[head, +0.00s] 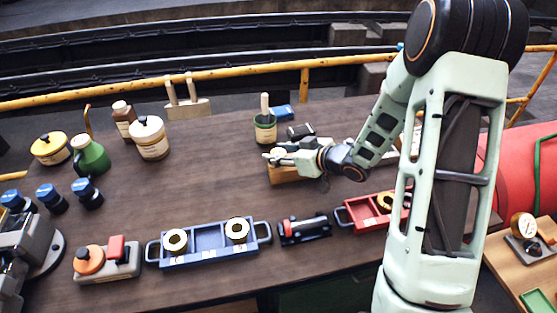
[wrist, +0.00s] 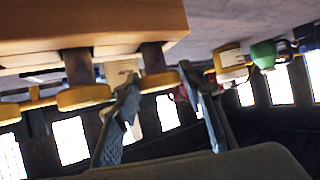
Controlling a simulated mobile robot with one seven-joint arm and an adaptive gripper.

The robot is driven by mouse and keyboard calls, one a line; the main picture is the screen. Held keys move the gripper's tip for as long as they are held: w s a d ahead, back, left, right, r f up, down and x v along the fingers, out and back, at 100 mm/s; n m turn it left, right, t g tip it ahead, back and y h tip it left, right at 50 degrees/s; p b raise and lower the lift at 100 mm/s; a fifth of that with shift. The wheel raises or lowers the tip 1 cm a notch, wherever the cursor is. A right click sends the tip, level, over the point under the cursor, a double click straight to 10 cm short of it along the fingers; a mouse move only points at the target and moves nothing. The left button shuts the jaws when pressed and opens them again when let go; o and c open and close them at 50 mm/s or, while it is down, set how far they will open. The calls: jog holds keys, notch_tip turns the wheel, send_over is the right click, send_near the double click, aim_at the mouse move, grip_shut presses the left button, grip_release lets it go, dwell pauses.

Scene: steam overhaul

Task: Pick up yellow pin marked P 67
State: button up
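A wooden block (head: 284,175) stands on the bench below my gripper (head: 275,158). The wrist view is upside down, so the block (wrist: 90,22) fills its top left. Pins with dark shanks and yellow heads stand in the block, including one yellow pin (wrist: 161,82) and a neighbouring yellow pin (wrist: 84,96). The first pin's head appears between the tips of my gripper (wrist: 160,78), with a visible gap to the right finger. My gripper is open, and I see no clear grip. I cannot read any marking, so I cannot tell which pin is P 67.
A green pot with a brush (head: 265,128) stands just behind the block. A blue tray (head: 207,244) with two brass rings, a dark device (head: 304,230) and a red tray (head: 365,213) lie in front. The bench left of the block is clear.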

grip_shut()
jog(key=shift+r, duration=0.1)
